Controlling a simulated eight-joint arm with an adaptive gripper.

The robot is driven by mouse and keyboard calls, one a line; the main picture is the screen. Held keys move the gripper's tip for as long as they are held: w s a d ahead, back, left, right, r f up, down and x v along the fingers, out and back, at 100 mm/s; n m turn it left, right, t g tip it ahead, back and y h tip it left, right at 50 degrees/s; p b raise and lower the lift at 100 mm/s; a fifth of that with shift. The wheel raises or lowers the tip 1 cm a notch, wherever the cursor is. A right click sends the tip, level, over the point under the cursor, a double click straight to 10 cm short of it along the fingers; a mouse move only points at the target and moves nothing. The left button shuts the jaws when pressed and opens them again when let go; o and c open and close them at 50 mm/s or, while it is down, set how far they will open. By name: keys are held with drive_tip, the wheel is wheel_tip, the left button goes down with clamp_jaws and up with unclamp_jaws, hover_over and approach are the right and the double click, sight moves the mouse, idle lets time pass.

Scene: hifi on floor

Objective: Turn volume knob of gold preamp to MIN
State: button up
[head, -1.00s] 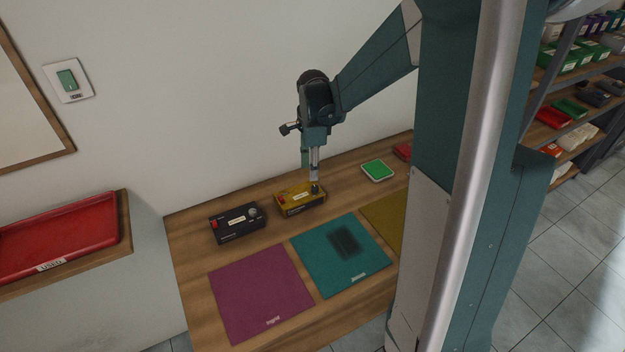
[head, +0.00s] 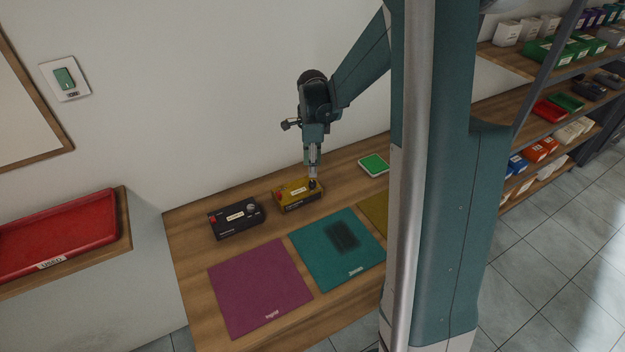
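The gold preamp (head: 292,199) sits on the wooden table, with a red part at its left end and a pale label on top. Its dark knob (head: 313,185) is at the right end of its top. My gripper (head: 313,177) points straight down with its fingertips at this knob. The fingers look close together, but at this size I cannot tell whether they grip the knob or only touch it. The knob's pointer and any MIN mark are too small to read.
A black preamp (head: 237,219) stands just left of the gold one. Magenta (head: 260,288) and teal (head: 318,262) mats lie in front. A green-topped item (head: 373,164) lies to the right. A red tray (head: 55,232) is on the left shelf. My column hides the table's right end.

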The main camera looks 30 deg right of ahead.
sight(313, 182)
drive_tip(key=shift+f, duration=3.65)
drive_tip(key=shift+c, duration=0.7)
drive_tip(key=c, duration=0.7)
drive_tip(key=shift+c, duration=0.2)
